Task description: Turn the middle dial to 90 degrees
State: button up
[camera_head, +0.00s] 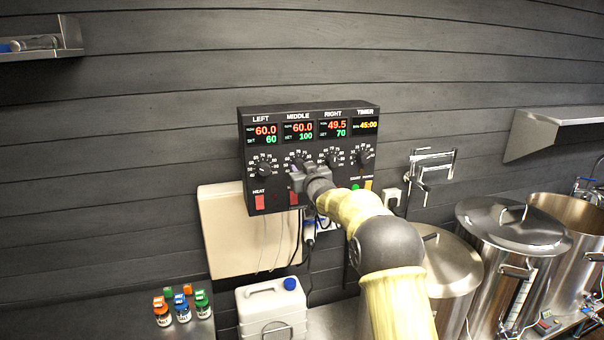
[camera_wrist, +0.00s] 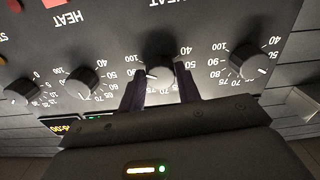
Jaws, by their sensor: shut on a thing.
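The dark control panel (camera_head: 312,118) hangs on the wall in the head view. Its MIDDLE display (camera_head: 299,131) reads 60.0 in red, with a set value of 100 in green. The middle dial (camera_wrist: 160,72) sits between my gripper's fingers in the wrist view, which shows the panel upside down. My gripper (camera_wrist: 161,84) is shut on this dial, one finger on each side. A small white mark shows at the dial's left edge, toward the 100 end of its scale. In the head view my gripper (camera_head: 302,178) hides much of the dial.
The left dial (camera_wrist: 248,62) and right dial (camera_wrist: 82,82) are close on either side. The LEFT set value (camera_head: 270,140) is 60, the RIGHT (camera_head: 339,134) 70. Below are a white jerrycan (camera_head: 270,303) and steel kettles (camera_head: 512,240).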

jog(key=n+b, duration=0.3)
jog(key=shift+f, duration=0.15)
jog(key=shift+n+b, duration=0.55)
jog(key=shift+n, duration=0.35)
jog(key=o, duration=1)
jog(key=shift+s, duration=0.1)
